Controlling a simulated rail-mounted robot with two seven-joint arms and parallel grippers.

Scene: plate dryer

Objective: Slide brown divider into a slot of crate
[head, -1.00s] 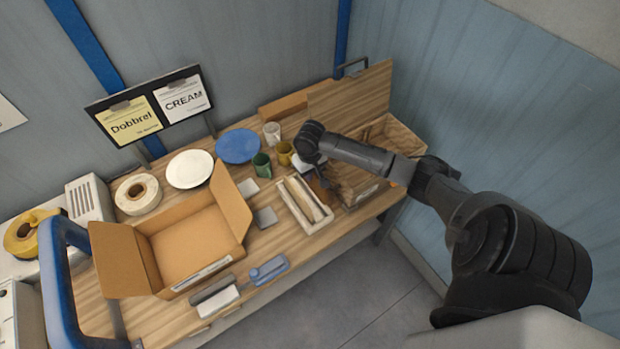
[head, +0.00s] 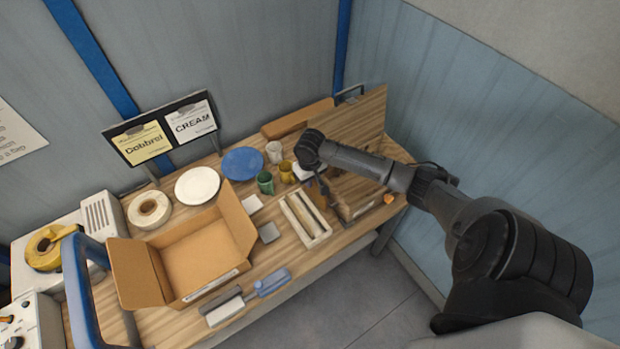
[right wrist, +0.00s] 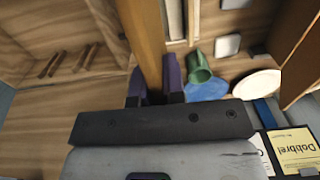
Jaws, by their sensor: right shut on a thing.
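My right gripper (right wrist: 154,85) is shut on the brown divider (right wrist: 148,35), which shows nearly edge-on between its fingers in the right wrist view. In the head view this gripper (head: 320,184) is at the left side of the wooden crate (head: 358,211), and my arm hides much of both. The crate's inside (right wrist: 70,58) shows left of the divider in the right wrist view, with several thin slats on its wall. The divider looks beside the crate's interior; I cannot tell whether it touches a slot. My left gripper is not in view.
A narrow tray (head: 318,242) with long pieces stands left of the crate. Green (head: 265,183) and yellow (head: 286,172) cups, a blue plate (head: 243,164) and a white plate (head: 197,186) stand behind. An open cardboard box (head: 205,255) takes up the table's left part.

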